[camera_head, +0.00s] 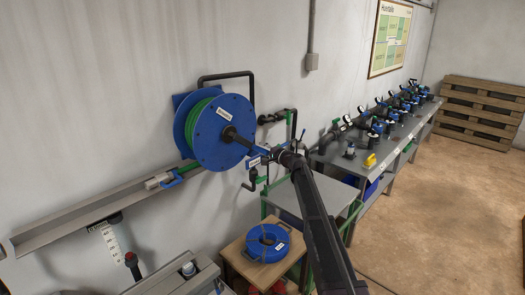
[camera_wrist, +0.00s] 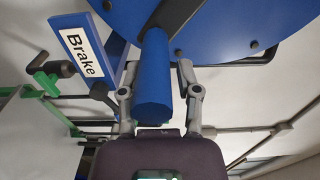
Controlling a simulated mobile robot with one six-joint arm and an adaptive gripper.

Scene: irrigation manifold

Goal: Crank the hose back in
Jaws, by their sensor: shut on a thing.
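A blue hose reel (camera_head: 222,132) is mounted on the wall in the head view, with green hose (camera_head: 190,125) wound on its drum. In the wrist view the blue crank handle (camera_wrist: 153,85) sticks out from the blue reel face (camera_wrist: 215,20). My gripper (camera_wrist: 155,75) is shut on this handle, one finger on each side. In the head view my gripper (camera_head: 262,152) is at the lower right of the reel, and my arm partly hides the handle there. A blue plate marked "Brake" (camera_wrist: 85,52) is close to the left of my gripper in the wrist view.
A blue coil (camera_head: 268,240) lies on a small wooden table below. A bench with several valves (camera_head: 375,125) stands right. The floor at right is clear.

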